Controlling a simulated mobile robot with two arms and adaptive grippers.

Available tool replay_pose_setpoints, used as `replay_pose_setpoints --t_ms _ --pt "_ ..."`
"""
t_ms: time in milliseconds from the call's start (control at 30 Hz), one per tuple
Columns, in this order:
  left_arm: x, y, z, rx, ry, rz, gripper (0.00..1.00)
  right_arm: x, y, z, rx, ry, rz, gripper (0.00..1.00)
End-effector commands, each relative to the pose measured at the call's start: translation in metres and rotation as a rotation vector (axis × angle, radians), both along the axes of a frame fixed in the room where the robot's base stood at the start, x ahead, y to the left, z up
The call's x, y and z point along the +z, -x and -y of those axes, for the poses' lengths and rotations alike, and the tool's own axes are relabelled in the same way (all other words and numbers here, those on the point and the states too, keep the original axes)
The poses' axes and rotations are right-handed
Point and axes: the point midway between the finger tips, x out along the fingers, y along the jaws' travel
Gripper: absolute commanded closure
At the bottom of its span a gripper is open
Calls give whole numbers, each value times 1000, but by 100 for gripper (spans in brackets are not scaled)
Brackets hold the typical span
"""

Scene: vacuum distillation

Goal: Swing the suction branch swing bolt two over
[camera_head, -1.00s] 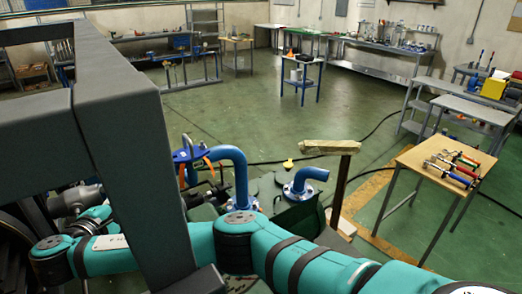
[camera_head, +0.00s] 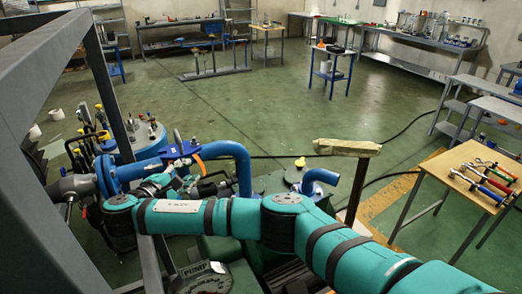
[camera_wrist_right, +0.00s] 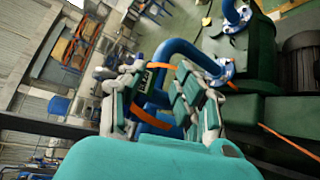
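The suction branch looks like the thick blue pipe (camera_head: 232,152) with a flange (camera_head: 104,176) at its left end; the pipe also shows in the right wrist view (camera_wrist_right: 185,48). The swing bolts are too small or hidden to tell apart. My right gripper (camera_head: 168,180) is beside the left part of the pipe, partly hidden by my arm. In the right wrist view its teal-padded fingers (camera_wrist_right: 155,103) stand apart. A blue part with a small dark display (camera_wrist_right: 147,78) and an orange strip (camera_wrist_right: 160,52) show between or behind them; contact is unclear. My left gripper is out of view.
A second blue pipe (camera_head: 320,178) rises from the pump on the right. A post with a tan top (camera_head: 347,147) stands near it. A wooden table (camera_head: 455,190) with tools is at right. Bottles and valves crowd the round blue-rimmed stand (camera_head: 130,143) at left. Open floor lies behind.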

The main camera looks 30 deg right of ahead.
Motion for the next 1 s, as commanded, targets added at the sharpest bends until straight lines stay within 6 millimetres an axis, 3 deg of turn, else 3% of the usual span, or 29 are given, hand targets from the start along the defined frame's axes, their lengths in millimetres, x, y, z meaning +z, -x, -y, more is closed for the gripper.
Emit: replay_pose_setpoints --t_ms 800,1000 --pt "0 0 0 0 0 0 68 -5 -10 157 -226 98 -1 68" --pt "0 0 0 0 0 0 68 -4 -9 184 -265 114 0 68"
